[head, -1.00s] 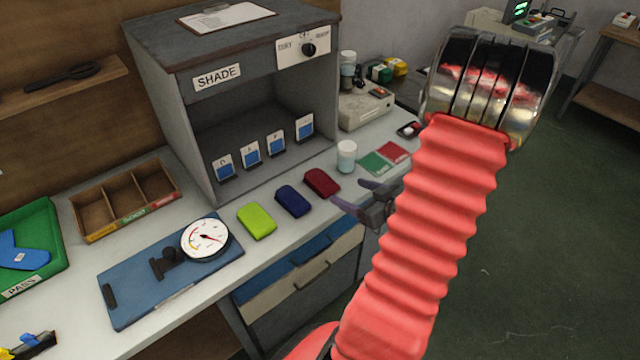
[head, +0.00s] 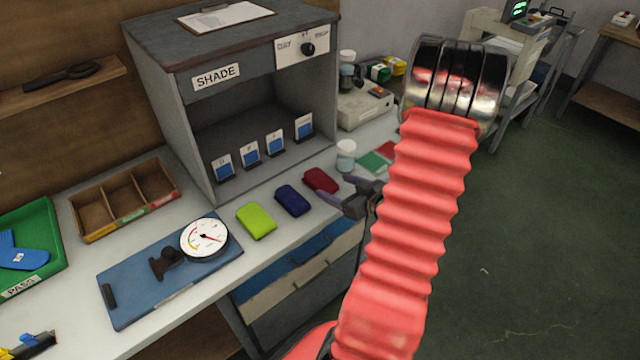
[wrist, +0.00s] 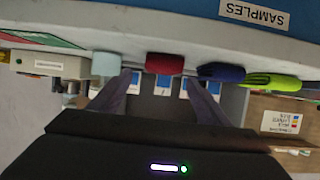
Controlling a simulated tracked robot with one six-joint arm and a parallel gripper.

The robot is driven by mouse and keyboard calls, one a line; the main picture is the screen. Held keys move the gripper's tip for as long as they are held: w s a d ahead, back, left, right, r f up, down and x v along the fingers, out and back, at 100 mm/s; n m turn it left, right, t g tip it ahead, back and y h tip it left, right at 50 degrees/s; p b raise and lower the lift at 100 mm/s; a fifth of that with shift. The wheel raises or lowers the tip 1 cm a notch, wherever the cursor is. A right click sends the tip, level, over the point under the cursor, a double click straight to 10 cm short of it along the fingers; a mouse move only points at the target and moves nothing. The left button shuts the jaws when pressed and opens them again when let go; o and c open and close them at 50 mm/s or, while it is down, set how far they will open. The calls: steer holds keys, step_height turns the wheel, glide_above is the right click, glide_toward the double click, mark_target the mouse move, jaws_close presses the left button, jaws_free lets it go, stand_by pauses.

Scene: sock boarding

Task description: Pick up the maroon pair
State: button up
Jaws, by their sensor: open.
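The maroon pair (head: 320,181) is a small dark red folded bundle on the white bench, at the right end of a row with a navy pair (head: 292,200) and a lime pair (head: 256,220). My gripper (head: 334,190) is open and empty, its fingers just right of the maroon pair in the head view. In the wrist view the maroon pair (wrist: 164,63) shows beyond and between the two spread fingertips (wrist: 160,82). The navy pair (wrist: 220,72) and lime pair (wrist: 272,82) show to its right there. I cannot tell the exact gap to the maroon pair.
A white-lidded jar (head: 346,156) stands close behind the fingers, near green and red swatches (head: 374,164). The grey SHADE cabinet (head: 170,130) rises behind the row. A blue board with a dial gauge (head: 204,238) lies left. Open floor is at right.

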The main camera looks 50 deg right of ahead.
mark_target(324, 182)
steer(key=shift+x, duration=1.15)
steer(key=shift+x, duration=2.6)
steer(key=shift+a, duration=0.15)
steer(key=shift+c, duration=0.2)
steer(key=c, duration=1.1)
